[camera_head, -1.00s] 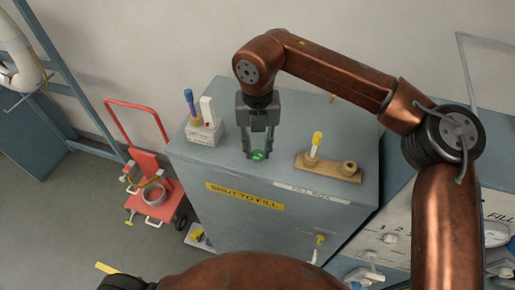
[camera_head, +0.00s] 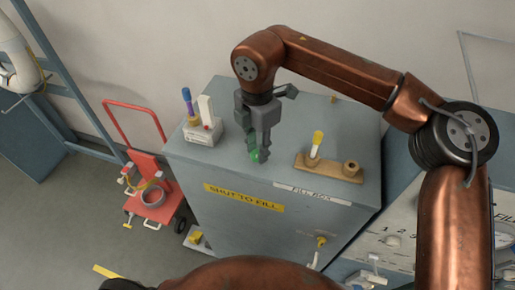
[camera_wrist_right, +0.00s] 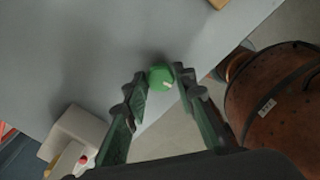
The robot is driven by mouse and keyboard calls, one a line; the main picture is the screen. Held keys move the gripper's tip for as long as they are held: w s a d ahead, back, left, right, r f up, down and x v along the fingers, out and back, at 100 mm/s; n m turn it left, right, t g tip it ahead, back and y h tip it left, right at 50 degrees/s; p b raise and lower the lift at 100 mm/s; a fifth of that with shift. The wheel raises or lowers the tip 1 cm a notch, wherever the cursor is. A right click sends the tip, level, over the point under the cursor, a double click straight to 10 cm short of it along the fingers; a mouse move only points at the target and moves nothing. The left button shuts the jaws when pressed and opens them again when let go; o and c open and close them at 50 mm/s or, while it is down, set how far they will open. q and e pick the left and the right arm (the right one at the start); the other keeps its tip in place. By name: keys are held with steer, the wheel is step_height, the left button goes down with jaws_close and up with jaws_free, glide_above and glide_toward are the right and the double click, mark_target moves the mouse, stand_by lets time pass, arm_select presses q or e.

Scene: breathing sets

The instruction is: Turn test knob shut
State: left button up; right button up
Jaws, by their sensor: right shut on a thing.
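The green test knob (camera_head: 257,156) sits on top of the grey fill box (camera_head: 300,220), near its front edge. In the right wrist view the knob (camera_wrist_right: 160,78) is round, with a short pale mark on its lower right face. My right gripper (camera_head: 255,154) points down at the knob, one finger on each side of it, shut on it. In the wrist view the fingertips (camera_wrist_right: 160,80) flank the knob left and right. My left gripper is not in view.
A white block with coloured pegs (camera_head: 204,131) stands left of the gripper. A wooden holder (camera_head: 330,167) with a yellow-topped piece is to the right. A red cart (camera_head: 152,195) stands on the floor at left. A white numbered panel (camera_head: 400,235) is at lower right.

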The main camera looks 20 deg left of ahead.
mark_target(257, 153)
steer(key=shift+f+m, duration=0.1)
steer(key=shift+m, duration=0.9)
steer(key=o, duration=1.2)
steer(key=shift+a, duration=0.1)
steer(key=shift+c, duration=0.2)
step_height(257, 153, up, 12)
